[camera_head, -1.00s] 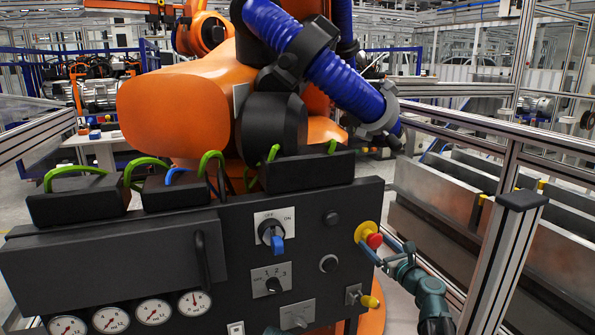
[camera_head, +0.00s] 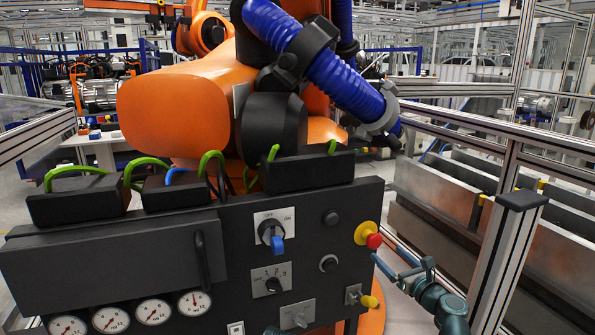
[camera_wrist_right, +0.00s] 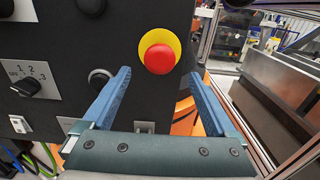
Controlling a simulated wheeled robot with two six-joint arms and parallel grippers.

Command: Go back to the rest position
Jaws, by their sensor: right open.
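My right gripper (camera_head: 390,260) is at the lower right of the head view, to the right of the black control panel (camera_head: 225,270). It is open and empty, its two blue fingers apart. In the right wrist view the fingers (camera_wrist_right: 160,75) point toward the panel, with the red emergency button (camera_wrist_right: 160,58) on its yellow base between and beyond the tips. The button also shows in the head view (camera_head: 374,241), apart from the fingers. A small teal piece at the bottom edge of the head view looks like part of my left gripper (camera_head: 274,330); its jaws are not readable.
A metal frame post (camera_head: 505,260) stands right of my right arm.

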